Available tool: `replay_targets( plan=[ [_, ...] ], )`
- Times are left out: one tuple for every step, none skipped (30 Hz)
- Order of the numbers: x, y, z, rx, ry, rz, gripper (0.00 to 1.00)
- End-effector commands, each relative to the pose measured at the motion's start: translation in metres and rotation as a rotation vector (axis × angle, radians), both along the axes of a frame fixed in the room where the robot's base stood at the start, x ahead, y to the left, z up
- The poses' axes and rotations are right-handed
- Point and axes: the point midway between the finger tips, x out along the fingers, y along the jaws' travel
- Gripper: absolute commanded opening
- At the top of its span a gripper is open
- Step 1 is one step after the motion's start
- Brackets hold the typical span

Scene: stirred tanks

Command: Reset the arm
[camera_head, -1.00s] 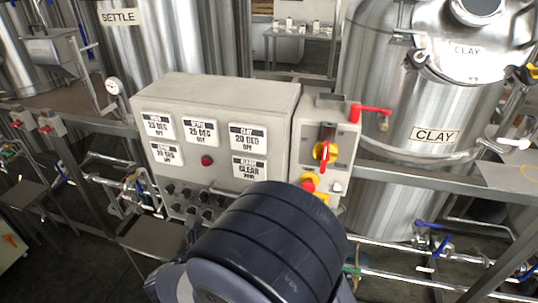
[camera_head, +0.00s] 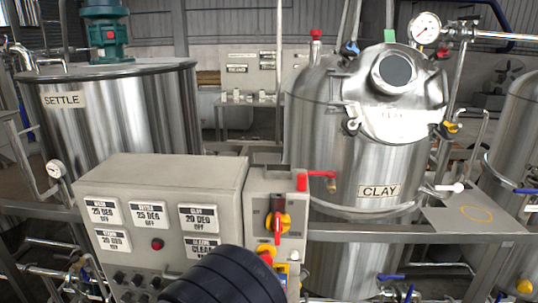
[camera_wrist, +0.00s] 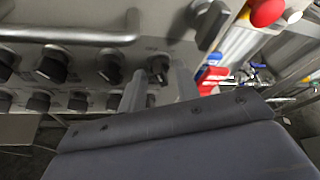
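My gripper (camera_wrist: 160,85) shows in the wrist view, with its two grey fingers apart and nothing held between them. Behind the fingers is the lower part of a control panel with a row of black knobs (camera_wrist: 52,66). I cannot tell how close the fingertips are to the panel. In the head view a dark rounded part of my own arm rises at the bottom centre, in front of the control box (camera_head: 165,180). It hides the lower right part of the box face. The gripper itself does not show in the head view.
A steel tank labelled CLAY (camera_head: 345,150) stands right of the box, and one labelled SETTLE (camera_head: 130,115) behind left. A red-handled valve (camera_head: 318,174) and a red-and-yellow switch (camera_head: 278,222) stick out near the box. Pipes and rails run below.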

Motion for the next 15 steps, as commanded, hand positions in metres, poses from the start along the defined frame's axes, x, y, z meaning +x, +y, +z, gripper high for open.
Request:
replay_targets(
  plan=[
    [0.000,0.000,0.000,0.000,0.000,0.000,0.31],
    [0.000,0.000,0.000,0.000,0.000,0.000,0.31],
    [0.000,0.000,0.000,-0.002,0.000,0.000,0.31],
    [0.000,0.000,0.000,-0.004,0.000,0.000,0.31],
    [0.000,0.000,0.001,-0.009,0.001,0.001,0.31],
    [0.000,0.000,0.001,-0.019,0.003,0.000,0.31],
    [-0.001,0.001,0.001,-0.029,0.004,0.000,0.31],
    [-0.001,0.001,0.002,-0.041,0.004,0.000,0.31],
    [-0.003,0.002,0.002,-0.055,0.005,0.001,0.31],
    [-0.008,0.004,0.003,-0.051,0.003,0.002,0.31],
    [-0.012,0.006,0.004,-0.049,0.003,0.004,0.31],
    [-0.019,0.008,0.006,-0.049,0.002,0.004,0.31],
    [-0.024,0.009,0.008,-0.048,0.002,0.005,0.31],
    [-0.030,0.011,0.010,-0.049,0.002,0.006,0.31],
    [-0.037,0.013,0.012,-0.049,0.002,0.006,0.31]
  ],
)
